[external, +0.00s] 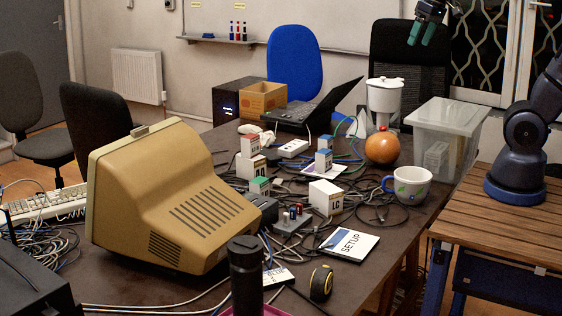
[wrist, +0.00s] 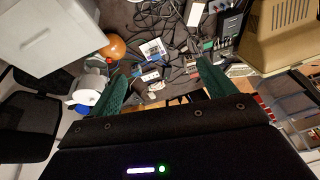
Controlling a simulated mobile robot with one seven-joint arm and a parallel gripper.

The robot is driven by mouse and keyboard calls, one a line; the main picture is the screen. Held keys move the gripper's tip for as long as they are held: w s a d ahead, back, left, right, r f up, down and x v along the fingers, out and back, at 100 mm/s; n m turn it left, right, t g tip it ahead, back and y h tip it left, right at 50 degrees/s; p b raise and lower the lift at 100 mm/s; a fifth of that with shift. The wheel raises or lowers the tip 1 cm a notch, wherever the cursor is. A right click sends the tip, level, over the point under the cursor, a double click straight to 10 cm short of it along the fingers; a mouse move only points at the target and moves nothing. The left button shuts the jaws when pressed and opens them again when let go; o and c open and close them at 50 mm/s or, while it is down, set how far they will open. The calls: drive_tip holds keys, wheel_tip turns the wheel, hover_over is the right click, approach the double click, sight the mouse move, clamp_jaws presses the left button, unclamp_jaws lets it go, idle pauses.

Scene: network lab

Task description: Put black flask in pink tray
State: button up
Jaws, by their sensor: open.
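The black flask (external: 246,275) stands upright at the near edge of the dark table in the external view, its lower end cut off by the frame. A strip of the pink tray (external: 272,311) shows at the bottom edge beside the flask. Most of the tray is out of frame, so I cannot tell whether the flask is in it or in front of it. My gripper (external: 421,34) is high up at the back right, far from both. Its green fingers are apart and empty in the wrist view (wrist: 161,70). I cannot make out the flask or tray there.
The table holds a beige monitor (external: 170,200), several small boxes, tangled cables, a mug (external: 410,187), an orange ball (external: 382,147), a white pitcher (external: 384,100) and a clear bin (external: 447,135). A yellow-black tape measure (external: 321,283) lies right of the flask.

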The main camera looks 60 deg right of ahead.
drive_tip(key=s+d+f+n, duration=0.1)
drive_tip(key=s+d+f, duration=0.4)
drive_tip(key=s, duration=0.4)
drive_tip(key=shift+d+t+h, duration=0.3)
drive_tip(key=shift+h, duration=0.1)
